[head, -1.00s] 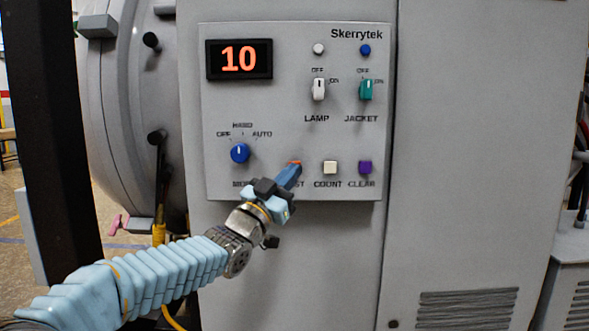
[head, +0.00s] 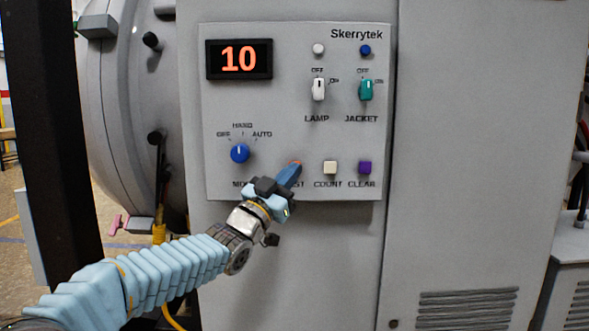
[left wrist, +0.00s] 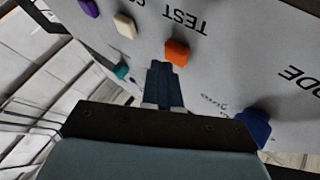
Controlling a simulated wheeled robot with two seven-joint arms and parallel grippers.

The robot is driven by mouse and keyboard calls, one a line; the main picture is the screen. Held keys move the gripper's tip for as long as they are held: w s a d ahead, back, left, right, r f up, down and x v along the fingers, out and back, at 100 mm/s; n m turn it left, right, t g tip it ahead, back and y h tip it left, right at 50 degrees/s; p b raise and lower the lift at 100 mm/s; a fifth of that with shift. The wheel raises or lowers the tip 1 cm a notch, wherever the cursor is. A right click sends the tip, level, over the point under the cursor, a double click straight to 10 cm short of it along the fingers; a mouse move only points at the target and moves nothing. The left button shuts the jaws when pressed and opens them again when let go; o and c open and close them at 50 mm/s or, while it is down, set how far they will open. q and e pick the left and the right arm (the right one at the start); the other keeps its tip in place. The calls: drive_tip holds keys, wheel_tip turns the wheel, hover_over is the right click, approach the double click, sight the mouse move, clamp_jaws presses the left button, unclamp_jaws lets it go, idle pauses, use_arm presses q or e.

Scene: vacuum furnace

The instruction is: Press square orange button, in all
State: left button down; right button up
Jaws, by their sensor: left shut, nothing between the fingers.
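The square orange button, labelled TEST, sits on the grey control panel. In the head view only a sliver of the orange button (head: 295,162) shows above my fingertips; the rest is hidden behind them. A small gap seems to lie between tips and button; contact cannot be told for sure. My right gripper is not in view.
The white COUNT button (head: 330,167) and purple CLEAR button (head: 365,167) are to the right. The blue mode knob (head: 240,153) is to the left. Lamp switch (head: 319,89) and jacket switch (head: 366,90) are above. The display (head: 239,60) reads 10.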

use_arm(q)
drive_tip(key=shift+w, duration=0.45)
idle(0.4)
idle(0.3)
drive_tip(key=shift+s+b, duration=0.75)
drive_tip(key=shift+s, duration=0.1)
